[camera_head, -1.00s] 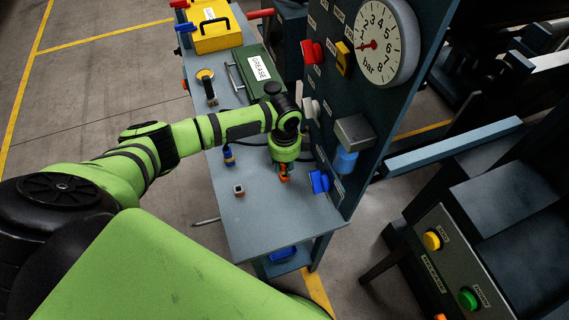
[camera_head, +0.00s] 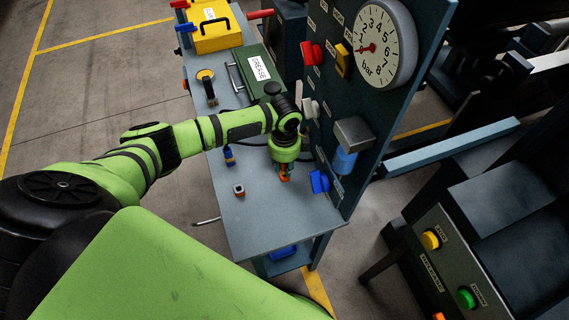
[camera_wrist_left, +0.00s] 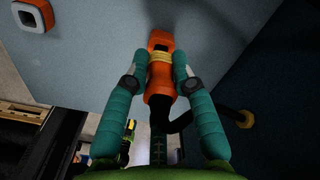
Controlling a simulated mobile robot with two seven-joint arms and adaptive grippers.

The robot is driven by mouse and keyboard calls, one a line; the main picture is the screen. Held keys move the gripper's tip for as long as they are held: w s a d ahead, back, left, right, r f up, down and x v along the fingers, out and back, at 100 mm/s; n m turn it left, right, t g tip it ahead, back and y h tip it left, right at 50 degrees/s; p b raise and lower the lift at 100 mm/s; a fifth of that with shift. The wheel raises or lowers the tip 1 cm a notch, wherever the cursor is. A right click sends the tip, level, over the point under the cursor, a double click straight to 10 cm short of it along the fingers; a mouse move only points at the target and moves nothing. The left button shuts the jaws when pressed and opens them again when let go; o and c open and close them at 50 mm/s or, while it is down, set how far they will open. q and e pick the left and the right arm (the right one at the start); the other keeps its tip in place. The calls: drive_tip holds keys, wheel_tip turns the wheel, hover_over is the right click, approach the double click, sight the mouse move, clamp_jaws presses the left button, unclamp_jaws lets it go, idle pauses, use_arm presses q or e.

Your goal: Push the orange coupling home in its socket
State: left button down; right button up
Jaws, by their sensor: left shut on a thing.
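The orange coupling (camera_wrist_left: 158,87) has a yellow band and is between the teal fingers of my left gripper (camera_wrist_left: 158,68) in the left wrist view. The gripper is shut on it. In the head view, my left gripper (camera_head: 284,168) is low over the bench, and only a bit of the orange coupling (camera_head: 285,178) shows below it. The coupling is apart from this block. My right gripper is out of view.
The blue-grey bench (camera_head: 262,214) is clear at its front. An upright panel (camera_head: 358,105) with a pressure gauge (camera_head: 380,45) and a blue handle (camera_head: 319,182) stands close right of the gripper. A blue-and-yellow fitting (camera_head: 229,157) and a green grease box (camera_head: 258,72) stand farther back.

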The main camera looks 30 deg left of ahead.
use_arm(q)
drive_tip(key=shift+f+b, duration=0.65)
drive_tip(key=shift+f, duration=0.35)
idle(0.6)
drive_tip(key=c, duration=1)
unclamp_jaws()
drive_tip(key=shift+o, duration=0.2)
drive_tip(key=shift+r, duration=0.15)
wheel_tip(320, 180, up, 7)
drive_tip(key=p, duration=0.7)
drive_tip(key=shift+p, duration=0.3)
